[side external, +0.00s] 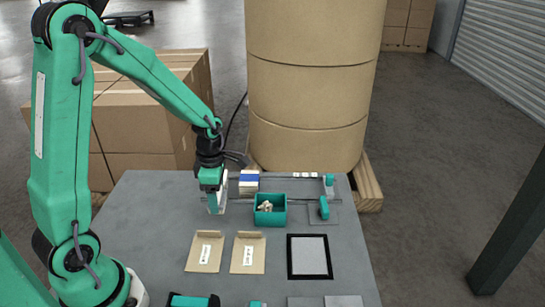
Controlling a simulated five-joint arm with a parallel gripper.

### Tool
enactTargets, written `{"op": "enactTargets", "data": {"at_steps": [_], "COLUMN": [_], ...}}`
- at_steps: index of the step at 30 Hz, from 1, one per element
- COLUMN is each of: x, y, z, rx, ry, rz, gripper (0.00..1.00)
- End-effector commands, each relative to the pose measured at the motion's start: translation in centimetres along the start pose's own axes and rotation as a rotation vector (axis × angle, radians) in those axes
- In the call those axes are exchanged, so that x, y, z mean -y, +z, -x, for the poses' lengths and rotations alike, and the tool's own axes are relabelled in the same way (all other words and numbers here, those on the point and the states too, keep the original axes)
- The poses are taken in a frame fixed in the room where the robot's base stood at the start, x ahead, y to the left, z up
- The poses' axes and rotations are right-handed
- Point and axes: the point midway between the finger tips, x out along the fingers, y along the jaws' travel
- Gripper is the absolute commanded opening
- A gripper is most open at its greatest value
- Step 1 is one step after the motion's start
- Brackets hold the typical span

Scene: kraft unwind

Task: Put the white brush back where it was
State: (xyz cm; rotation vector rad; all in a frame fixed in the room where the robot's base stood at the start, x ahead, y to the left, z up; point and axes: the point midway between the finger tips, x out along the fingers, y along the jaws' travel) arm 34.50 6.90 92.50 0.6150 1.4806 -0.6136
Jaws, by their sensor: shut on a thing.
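My gripper (213,203) is at the back left of the grey table, pointing down, shut on a slim white thing that looks like the white brush (222,193). Only part of the brush shows beside the green jaws; the rest is hidden by them. Its lower end is close to the table top, and I cannot tell whether it touches. A block with a blue top and cream sides (249,183) stands just right of the gripper.
A teal open box (270,218) with pale pieces inside sits right of the gripper. Two kraft envelopes (205,252) and a black-framed grey pad (310,257) lie nearer. A green upright fitting (323,208) stands at right. A large paper roll (310,90) rises behind the table.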

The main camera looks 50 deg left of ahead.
Motion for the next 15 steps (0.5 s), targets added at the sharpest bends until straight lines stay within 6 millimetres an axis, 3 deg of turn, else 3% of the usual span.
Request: {"op": "enactTargets", "data": {"at_steps": [15], "x": [0.1], "y": [0.0], "z": [-3.9], "rx": [-0.001], "ry": [-0.002], "rz": [0.0], "gripper": [0.44]}}
